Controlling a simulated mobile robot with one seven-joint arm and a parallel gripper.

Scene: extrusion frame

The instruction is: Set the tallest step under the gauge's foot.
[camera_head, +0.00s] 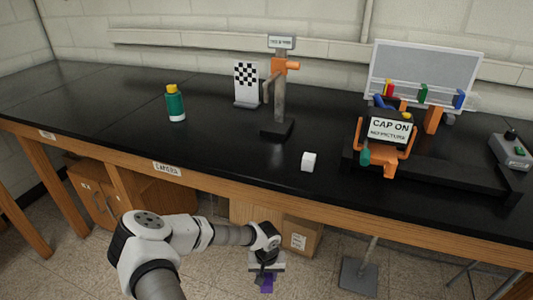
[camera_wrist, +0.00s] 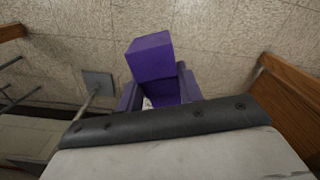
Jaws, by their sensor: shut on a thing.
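My gripper (camera_head: 266,268) is in front of the bench, lower in the picture than its front edge and over the floor. It is shut on a purple block (camera_wrist: 151,57). In the wrist view the block sticks out past the fingers, and a lower purple part (camera_wrist: 165,94) sits between them. The fingers hide some of its sides, so I cannot tell its full step shape. On the bench stands a post with an orange clamp (camera_head: 283,66), a small sign on top and a dark base (camera_head: 277,128). I cannot tell whether this is the gauge.
A small white block (camera_head: 309,162) lies near the bench's front edge. A green bottle (camera_head: 175,104), a checkered board (camera_head: 246,82) and an orange fixture with a "CAP ON" sign (camera_head: 389,130) stand on the black bench (camera_head: 100,90). A grey control box (camera_head: 511,151) is at right.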

